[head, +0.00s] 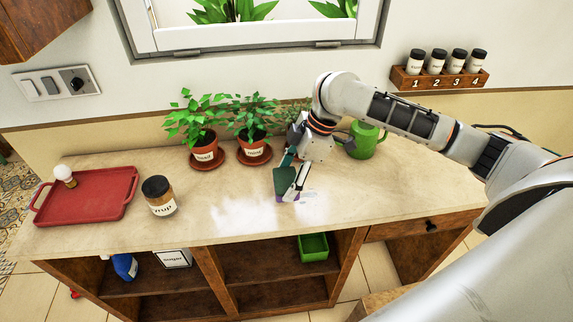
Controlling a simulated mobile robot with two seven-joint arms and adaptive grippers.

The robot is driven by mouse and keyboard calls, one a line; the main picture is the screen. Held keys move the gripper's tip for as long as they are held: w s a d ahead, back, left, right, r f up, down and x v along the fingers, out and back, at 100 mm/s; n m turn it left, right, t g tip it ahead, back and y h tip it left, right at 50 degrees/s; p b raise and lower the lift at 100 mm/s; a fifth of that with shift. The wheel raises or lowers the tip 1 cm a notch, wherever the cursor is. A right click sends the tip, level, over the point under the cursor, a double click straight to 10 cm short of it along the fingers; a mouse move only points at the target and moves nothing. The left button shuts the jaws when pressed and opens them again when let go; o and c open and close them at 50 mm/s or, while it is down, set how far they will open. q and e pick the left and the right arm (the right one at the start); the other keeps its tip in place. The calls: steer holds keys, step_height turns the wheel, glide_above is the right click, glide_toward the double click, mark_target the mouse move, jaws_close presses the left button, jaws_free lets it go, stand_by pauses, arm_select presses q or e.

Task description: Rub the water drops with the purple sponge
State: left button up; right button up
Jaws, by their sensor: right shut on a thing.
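My right gripper (288,184) reaches down to the countertop in front of the potted plants. It is shut on the purple sponge (281,199), which shows only as small purple patches low at the fingers and is mostly hidden by them. The sponge is at the counter surface, but I cannot tell if it presses on it. My left gripper is not in view.
Open shelves below hold a green box (313,247). The front middle of the counter is clear.

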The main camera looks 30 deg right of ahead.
steer(key=shift+d+r, duration=0.1)
steer(key=shift+r, duration=1.4)
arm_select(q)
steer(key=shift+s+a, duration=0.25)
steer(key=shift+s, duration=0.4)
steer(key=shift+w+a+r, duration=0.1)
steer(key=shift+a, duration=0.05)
